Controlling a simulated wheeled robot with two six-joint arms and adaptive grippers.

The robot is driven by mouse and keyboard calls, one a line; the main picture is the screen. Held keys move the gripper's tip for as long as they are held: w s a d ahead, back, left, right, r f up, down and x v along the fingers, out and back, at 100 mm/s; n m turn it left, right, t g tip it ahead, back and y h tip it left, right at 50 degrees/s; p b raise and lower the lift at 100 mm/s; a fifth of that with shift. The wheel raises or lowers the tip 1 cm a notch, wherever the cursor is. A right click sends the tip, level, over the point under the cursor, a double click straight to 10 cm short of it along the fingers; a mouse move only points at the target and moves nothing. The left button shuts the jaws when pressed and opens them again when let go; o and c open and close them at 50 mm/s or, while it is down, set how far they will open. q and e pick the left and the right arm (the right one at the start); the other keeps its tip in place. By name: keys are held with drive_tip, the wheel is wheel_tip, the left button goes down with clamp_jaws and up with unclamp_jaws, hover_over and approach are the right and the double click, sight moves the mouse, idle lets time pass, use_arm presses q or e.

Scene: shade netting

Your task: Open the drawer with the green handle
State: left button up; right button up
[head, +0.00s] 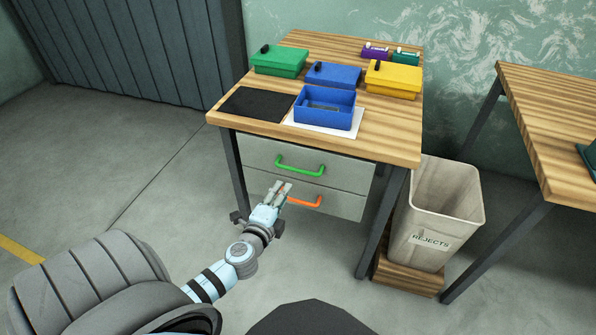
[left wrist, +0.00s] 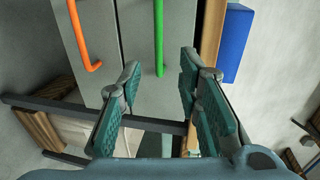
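The green handle (head: 300,165) is on the upper grey drawer (head: 345,172) under the wooden table. The orange handle (head: 303,199) is on the lower drawer (head: 343,203). Both drawers look shut. My left gripper (head: 283,188) is in front of the drawers, below the green handle in the head view, and covers the orange handle's left end. In the left wrist view my gripper (left wrist: 160,78) is open and empty. There the green handle (left wrist: 158,38) shows ahead between the fingertips, apart from them, and the orange handle (left wrist: 80,38) is to the left. My right gripper is not in view.
The table (head: 398,145) holds a blue open bin (head: 325,118), a dark mat (head: 256,104) and several lidded boxes. A rejects bin (head: 430,240) stands right of the table, on a wooden base. The floor left of the table is clear.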

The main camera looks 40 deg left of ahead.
sight(297, 169)
use_arm(q)
drive_tip(key=b+x, duration=0.1)
drive_tip(key=x, duration=0.5)
drive_tip(key=b+x, duration=0.1)
drive_tip(key=x, duration=0.6)
drive_tip(key=shift+w+a+f+b, duration=0.1)
drive_tip(key=shift+w+f+b, duration=0.2)
drive_tip(key=shift+b, duration=0.1)
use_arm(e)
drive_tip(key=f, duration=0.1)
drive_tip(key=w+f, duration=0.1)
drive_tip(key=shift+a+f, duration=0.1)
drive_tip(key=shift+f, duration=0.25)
use_arm(q)
drive_tip(key=shift+c, duration=0.3)
clamp_jaws()
